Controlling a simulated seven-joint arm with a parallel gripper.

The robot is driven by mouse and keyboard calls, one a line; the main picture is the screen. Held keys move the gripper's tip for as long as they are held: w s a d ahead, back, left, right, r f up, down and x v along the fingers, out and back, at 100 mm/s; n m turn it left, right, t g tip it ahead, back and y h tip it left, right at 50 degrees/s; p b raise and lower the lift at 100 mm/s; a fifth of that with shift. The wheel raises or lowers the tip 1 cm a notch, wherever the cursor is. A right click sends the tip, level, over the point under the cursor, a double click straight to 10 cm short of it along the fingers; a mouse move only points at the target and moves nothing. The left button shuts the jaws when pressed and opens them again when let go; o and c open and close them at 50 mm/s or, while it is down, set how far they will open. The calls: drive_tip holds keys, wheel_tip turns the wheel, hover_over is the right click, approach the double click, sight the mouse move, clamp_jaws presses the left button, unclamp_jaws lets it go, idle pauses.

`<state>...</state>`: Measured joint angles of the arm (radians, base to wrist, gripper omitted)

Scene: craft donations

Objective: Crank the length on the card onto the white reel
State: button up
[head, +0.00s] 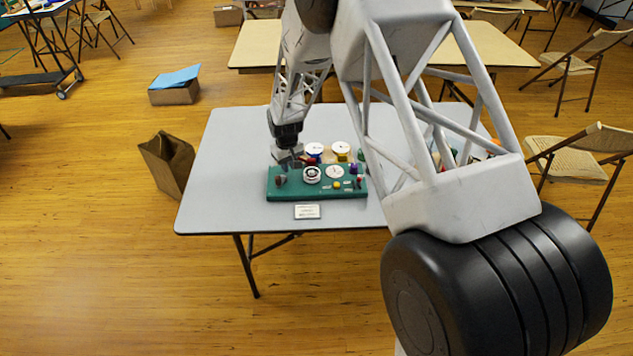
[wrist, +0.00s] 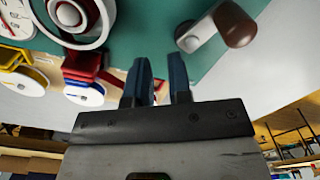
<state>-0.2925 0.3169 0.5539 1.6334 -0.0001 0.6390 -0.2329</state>
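A green board (head: 318,192) lies on the table and carries a white ring-shaped reel (head: 312,174), which also shows in the wrist view (wrist: 72,18). A crank with a brown knob (wrist: 236,24) on a grey arm (wrist: 198,36) sits beside the reel; its knob looks small and dark in the head view (head: 281,180). A white card (head: 307,211) lies in front of the board, its writing too small to read. My gripper (wrist: 158,75) is open, its two dark blue fingers apart with nothing between them. It is over the board's back left, apart from the knob.
A round white dial (head: 335,171) and small coloured parts are on the board right of the reel. Behind it stand a blue-based spool (head: 314,149) and a yellow-based spool (head: 341,148). My arm hides the table's right part. The grey table's left side (head: 225,160) is clear.

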sight(278, 177)
wheel_tip(278, 177, up, 7)
idle(0.8)
drive_tip(key=shift+f, duration=0.1)
drive_tip(key=o, duration=0.4)
drive_tip(key=shift+s+a, duration=0.1)
drive_tip(key=shift+s, duration=0.05)
drive_tip(key=s+a, duration=0.1)
drive_tip(key=s, duration=0.1)
drive_tip(key=s+a, duration=0.1)
drive_tip(key=s, duration=0.1)
drive_tip(key=s+a, duration=0.1)
drive_tip(key=shift+s+a, duration=0.15)
drive_tip(key=shift+s, duration=0.25)
drive_tip(key=shift+f, duration=0.15)
drive_tip(key=shift+f, duration=3.6)
